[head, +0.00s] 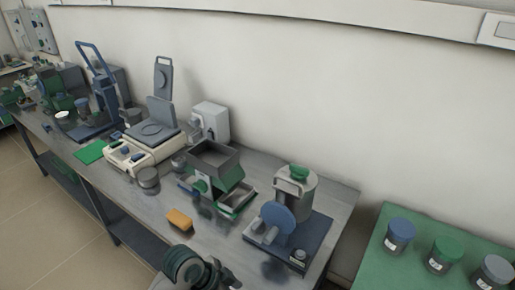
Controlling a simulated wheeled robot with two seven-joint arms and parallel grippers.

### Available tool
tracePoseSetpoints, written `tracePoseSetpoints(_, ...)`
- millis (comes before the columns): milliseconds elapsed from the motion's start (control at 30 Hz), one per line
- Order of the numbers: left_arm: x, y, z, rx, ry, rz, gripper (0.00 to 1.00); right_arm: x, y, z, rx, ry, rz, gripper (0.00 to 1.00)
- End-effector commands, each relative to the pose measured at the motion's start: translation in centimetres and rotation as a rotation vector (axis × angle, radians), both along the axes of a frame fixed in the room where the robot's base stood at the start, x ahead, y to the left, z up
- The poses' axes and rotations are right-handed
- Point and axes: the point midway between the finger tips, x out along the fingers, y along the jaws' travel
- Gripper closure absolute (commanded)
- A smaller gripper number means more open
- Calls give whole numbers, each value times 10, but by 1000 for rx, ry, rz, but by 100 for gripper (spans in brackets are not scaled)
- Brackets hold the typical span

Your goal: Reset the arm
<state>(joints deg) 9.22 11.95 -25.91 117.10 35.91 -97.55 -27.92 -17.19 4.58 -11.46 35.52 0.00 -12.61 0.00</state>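A dark jointed part of what looks like my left arm (190,268) shows at the bottom edge, in front of the bench's near edge. It has rounded, ringed housings, and a smaller dark piece extends right from it. I cannot make out fingertips there, so whether the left gripper is open or shut does not show. I see nothing held. My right arm and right gripper are outside the head view.
A long grey metal bench (345,200) carries a cream device with raised lid (140,150), a grey-green box (215,160), an orange block (179,219) and a blue-based apparatus (290,240). A green table (385,270) with lidded jars stands right. Floor shows left.

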Motion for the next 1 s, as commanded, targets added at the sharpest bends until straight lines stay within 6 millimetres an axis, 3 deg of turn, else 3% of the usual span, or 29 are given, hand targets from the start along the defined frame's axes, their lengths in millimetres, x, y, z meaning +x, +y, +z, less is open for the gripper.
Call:
tracePoseSetpoints(200, -52, 35, -28, 16, 44, 290, 28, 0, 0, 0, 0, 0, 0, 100)
tracePoseSetpoints(500, -122, 103, -46, 88, 77, 676, 28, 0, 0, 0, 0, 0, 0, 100)
tracePoseSetpoints(1000, -186, 168, -43, 185, 77, 969, 28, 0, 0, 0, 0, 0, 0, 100)
